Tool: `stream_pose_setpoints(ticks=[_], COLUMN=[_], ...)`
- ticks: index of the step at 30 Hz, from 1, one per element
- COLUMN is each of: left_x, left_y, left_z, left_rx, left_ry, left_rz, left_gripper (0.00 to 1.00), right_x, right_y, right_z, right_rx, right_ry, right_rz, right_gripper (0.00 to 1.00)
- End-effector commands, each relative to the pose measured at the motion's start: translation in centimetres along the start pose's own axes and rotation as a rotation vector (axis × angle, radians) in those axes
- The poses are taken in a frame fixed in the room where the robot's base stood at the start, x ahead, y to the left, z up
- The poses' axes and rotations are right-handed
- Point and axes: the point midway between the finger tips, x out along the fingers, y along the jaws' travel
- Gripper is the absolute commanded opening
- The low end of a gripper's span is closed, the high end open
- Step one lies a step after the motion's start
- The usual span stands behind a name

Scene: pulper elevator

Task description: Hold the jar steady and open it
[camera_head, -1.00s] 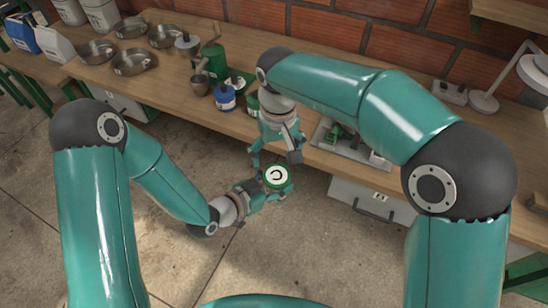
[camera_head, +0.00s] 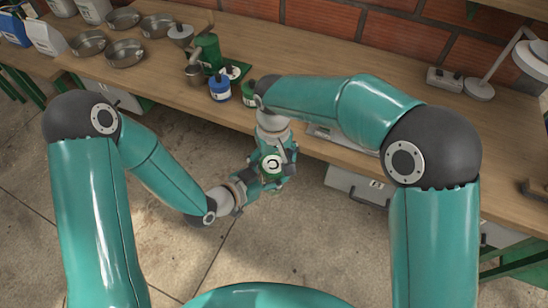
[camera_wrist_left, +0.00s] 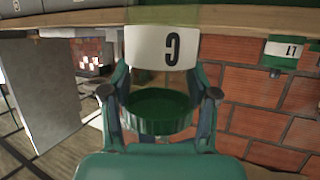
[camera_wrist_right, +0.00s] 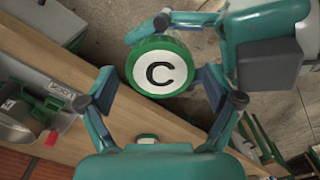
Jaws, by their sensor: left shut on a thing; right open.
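The jar has a green lid with a white disc marked C (camera_head: 271,165), facing up in the head view. My left gripper (camera_head: 258,183) is shut on the jar and holds it in front of the bench. The left wrist view shows the jar's white label (camera_wrist_left: 162,47) and ridged green rim (camera_wrist_left: 158,112) between the fingers. My right gripper (camera_head: 272,150) is open right over the lid. In the right wrist view the lid (camera_wrist_right: 160,67) lies between its spread fingertips; I cannot tell whether they touch it. The jar's body is mostly hidden in the head view.
The wooden bench (camera_head: 310,148) runs behind, with a blue-topped jar (camera_head: 220,90), a green grinder (camera_head: 207,53) and several metal pans (camera_head: 125,52). A lamp (camera_head: 480,88) stands at the right. A grey drawer unit (camera_head: 352,187) is under the bench. The floor in front is clear.

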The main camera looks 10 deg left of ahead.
Motion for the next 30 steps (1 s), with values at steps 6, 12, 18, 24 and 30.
stream_pose_setpoints(ticks=[6, 12, 18, 24, 30], left_x=[0.0, 0.0, 0.0, -0.01, -0.01], left_y=[-0.01, -0.01, -0.01, -0.01, -0.01], left_z=[-0.05, -0.05, -0.06, -0.08, -0.09], left_rx=[0.001, 0.001, 0.001, 0.001, 0.001], left_ry=[0.001, 0.001, 0.002, 0.002, 0.003], left_rz=[0.0, 0.0, 0.0, 0.0, 0.0], left_gripper=[0.0, 0.0, 0.0, 0.0, 0.0], right_x=[-0.02, -0.02, -0.03, -0.02, -0.07], right_y=[0.0, 0.01, 0.02, 0.03, -0.13], right_z=[0.01, 0.01, 0.01, 0.01, -0.06], right_rx=[0.0, 0.0, -0.11, -0.233, -0.234], right_ry=[0.0, -0.001, -0.001, -0.001, -0.001], right_rz=[0.0, 0.0, 0.0, 0.0, 0.0], right_gripper=[0.62, 0.29, 0.28, 0.28, 0.28])
